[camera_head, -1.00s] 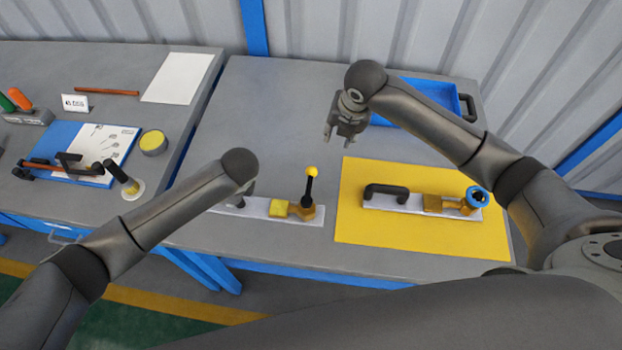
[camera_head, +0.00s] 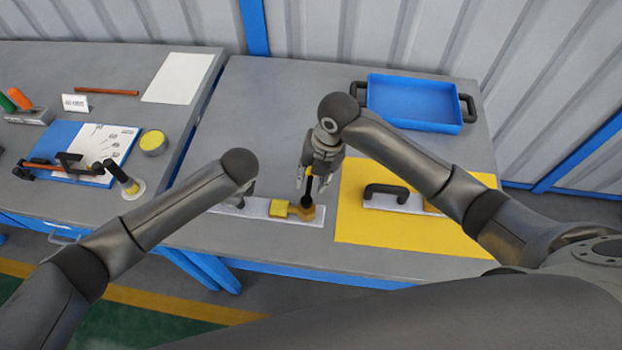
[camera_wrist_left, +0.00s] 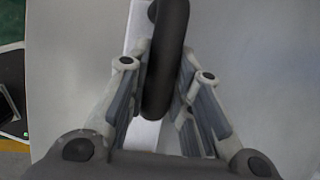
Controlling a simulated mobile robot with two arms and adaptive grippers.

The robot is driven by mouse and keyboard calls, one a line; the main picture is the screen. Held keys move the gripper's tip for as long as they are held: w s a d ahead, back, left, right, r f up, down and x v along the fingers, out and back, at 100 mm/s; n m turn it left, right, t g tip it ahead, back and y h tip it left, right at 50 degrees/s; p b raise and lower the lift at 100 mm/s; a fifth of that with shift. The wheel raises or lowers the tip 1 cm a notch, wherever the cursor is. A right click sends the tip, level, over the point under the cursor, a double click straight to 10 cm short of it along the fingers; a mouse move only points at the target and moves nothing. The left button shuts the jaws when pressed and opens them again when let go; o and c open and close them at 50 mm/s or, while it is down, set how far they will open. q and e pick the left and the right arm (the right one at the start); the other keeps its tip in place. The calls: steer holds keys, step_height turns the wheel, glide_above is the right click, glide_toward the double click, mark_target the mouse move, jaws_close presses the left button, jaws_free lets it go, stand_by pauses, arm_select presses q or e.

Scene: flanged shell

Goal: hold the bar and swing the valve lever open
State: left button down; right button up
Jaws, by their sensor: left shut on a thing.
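The valve lever (camera_head: 307,199) stands up from a brass valve body on a white plate (camera_head: 229,208) near the table's front edge; its yellow tip is partly hidden. My right gripper (camera_head: 312,188) points down over the lever, its fingers apart on either side of it; I cannot tell whether they touch it. The dark bar (camera_wrist_left: 166,75) on the plate's left end lies between the fingers of my left gripper (camera_wrist_left: 165,58), which is shut on it. In the head view my left arm mostly hides the bar and left gripper (camera_head: 248,192).
Right of the lever, a yellow mat (camera_head: 380,232) holds another plate with a black handle (camera_head: 386,192), partly covered by my right arm. A blue tray (camera_head: 415,102) stands at the back right. The table behind the lever is clear.

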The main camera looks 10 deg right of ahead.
mark_target(310, 183)
steer(key=shift+w+a+f, duration=0.1)
steer(key=shift+a+f, duration=0.1)
steer(key=shift+f, duration=0.95)
jaws_close()
